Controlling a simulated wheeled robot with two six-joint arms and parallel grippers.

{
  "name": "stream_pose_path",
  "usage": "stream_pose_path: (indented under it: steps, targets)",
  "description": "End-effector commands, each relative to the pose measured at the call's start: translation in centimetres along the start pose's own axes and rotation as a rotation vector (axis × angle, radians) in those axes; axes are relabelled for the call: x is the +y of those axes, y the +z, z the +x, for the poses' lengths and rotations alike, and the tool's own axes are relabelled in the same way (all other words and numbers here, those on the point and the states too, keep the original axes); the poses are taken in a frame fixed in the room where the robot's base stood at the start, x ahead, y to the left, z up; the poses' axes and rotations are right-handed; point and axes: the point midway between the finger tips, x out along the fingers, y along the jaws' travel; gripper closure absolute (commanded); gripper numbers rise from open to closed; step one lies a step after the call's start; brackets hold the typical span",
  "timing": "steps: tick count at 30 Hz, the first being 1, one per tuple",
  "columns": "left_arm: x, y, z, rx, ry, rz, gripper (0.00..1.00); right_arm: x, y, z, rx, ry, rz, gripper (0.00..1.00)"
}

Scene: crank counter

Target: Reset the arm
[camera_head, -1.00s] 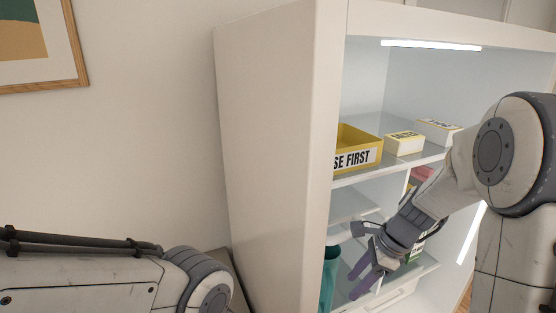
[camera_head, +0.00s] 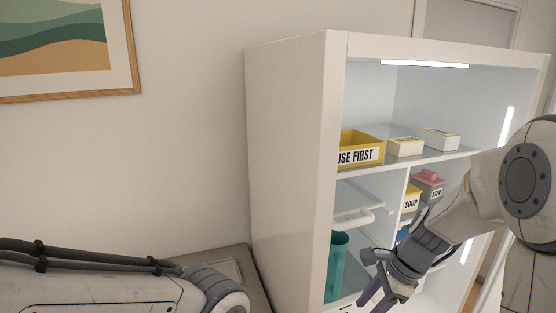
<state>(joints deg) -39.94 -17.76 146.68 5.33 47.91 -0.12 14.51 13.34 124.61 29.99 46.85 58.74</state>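My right arm (camera_head: 470,215) comes in from the right, in front of the open white cabinet (camera_head: 290,150). My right gripper (camera_head: 383,296) points down and left before the lower shelf, with its purple fingers partly cut off by the lower picture edge. I cannot tell how far its fingers are apart or whether anything is between them. My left arm (camera_head: 110,285) lies along the lower left. Its gripper is out of view.
The upper shelf holds a yellow USE FIRST bin (camera_head: 360,147) and two small boxes (camera_head: 405,147). Below are a SOUP box (camera_head: 411,199), a pink-lidded container (camera_head: 428,185) and a teal vessel (camera_head: 337,266). A grey surface (camera_head: 232,268) lies left of the cabinet.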

Motion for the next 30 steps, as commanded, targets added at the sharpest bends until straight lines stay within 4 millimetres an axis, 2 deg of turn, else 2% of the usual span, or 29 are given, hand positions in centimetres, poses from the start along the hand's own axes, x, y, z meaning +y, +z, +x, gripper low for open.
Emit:
stream_pose_path:
  steps: [8, 14, 17, 19, 24, 27, 30]
  targets:
    - [-0.1, 0.1, 1.3, 0.0, 0.0, -0.001, 0.5, 3.0, 3.6, 1.5, 0.031, 0.056, -0.341, 0.49]
    - [-0.2, 0.1, 2.6, 0.0, 0.0, -0.001, 0.5, 6.9, 7.1, 3.0, 0.056, 0.121, -0.749, 0.49]
    - [-0.3, 0.2, 3.6, 0.0, 0.0, -0.002, 0.5, 9.8, 8.8, 4.0, 0.068, 0.167, -1.035, 0.49]
    - [-0.3, 0.2, 4.4, 0.0, 0.0, -0.002, 0.5, 12.4, 9.9, 4.7, 0.075, 0.205, -1.287, 0.49]
    - [-0.4, 0.3, 6.0, 0.0, 0.0, -0.003, 0.5, 18.2, 10.8, 6.0, 0.082, 0.292, -1.881, 0.49]
    - [-0.5, 0.3, 6.5, 0.0, 0.0, -0.003, 0.5, 20.1, 10.7, 6.3, 0.081, 0.325, -2.107, 0.49]
    - [-0.5, 0.4, 6.7, 0.0, 0.0, -0.003, 0.5, 21.1, 10.5, 6.4, 0.079, 0.344, -2.232, 0.49]
